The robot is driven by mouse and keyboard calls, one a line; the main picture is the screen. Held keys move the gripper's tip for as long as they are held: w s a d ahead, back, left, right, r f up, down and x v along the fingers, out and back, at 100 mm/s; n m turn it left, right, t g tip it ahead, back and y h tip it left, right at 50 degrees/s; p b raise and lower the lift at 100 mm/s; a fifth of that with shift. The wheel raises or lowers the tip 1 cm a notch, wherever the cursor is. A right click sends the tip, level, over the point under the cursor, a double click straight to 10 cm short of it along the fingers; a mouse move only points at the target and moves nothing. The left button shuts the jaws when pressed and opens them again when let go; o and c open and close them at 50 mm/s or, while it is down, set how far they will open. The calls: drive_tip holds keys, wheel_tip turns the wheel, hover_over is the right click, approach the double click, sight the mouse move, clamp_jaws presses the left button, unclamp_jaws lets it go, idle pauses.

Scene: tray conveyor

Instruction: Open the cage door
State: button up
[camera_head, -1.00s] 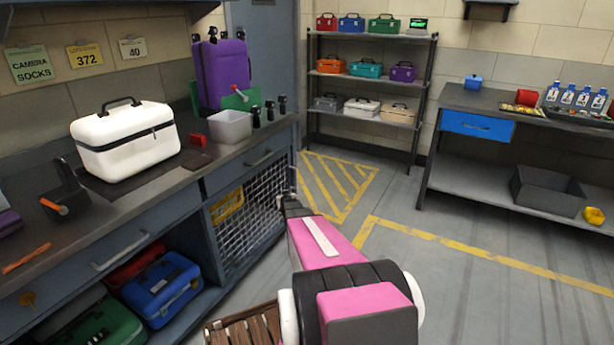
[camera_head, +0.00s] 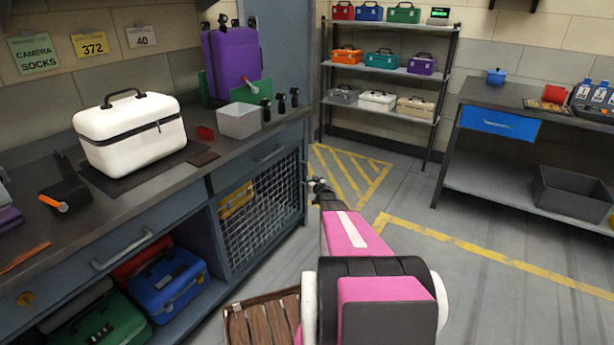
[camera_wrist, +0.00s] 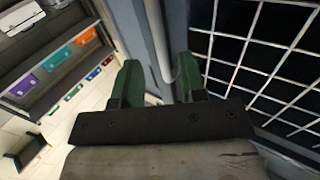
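The cage door (camera_head: 262,210) is a wire-mesh panel in the lower right of the workbench, and looks shut in the head view. Its mesh (camera_wrist: 262,60) fills the right of the wrist view. My gripper (camera_head: 318,187) is just right of the door's right edge in the head view. In the wrist view my gripper (camera_wrist: 160,82) has its two green fingers apart. A light grey upright bar (camera_wrist: 158,35), which looks like the door handle, lines up with the gap between them. I cannot tell whether the fingers touch it.
A yellow case (camera_head: 236,200) is behind the mesh. A blue case (camera_head: 165,283) lies in the open shelf to the left. A wooden crate (camera_head: 262,318) stands on the floor beside my arm. The floor by the yellow-striped area (camera_head: 350,180) is clear.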

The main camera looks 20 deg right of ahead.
drive_tip(key=w, duration=0.5)
drive_tip(key=shift+w+a, duration=0.25)
drive_tip(key=shift+w, duration=0.1)
drive_tip(key=shift+c, duration=0.4)
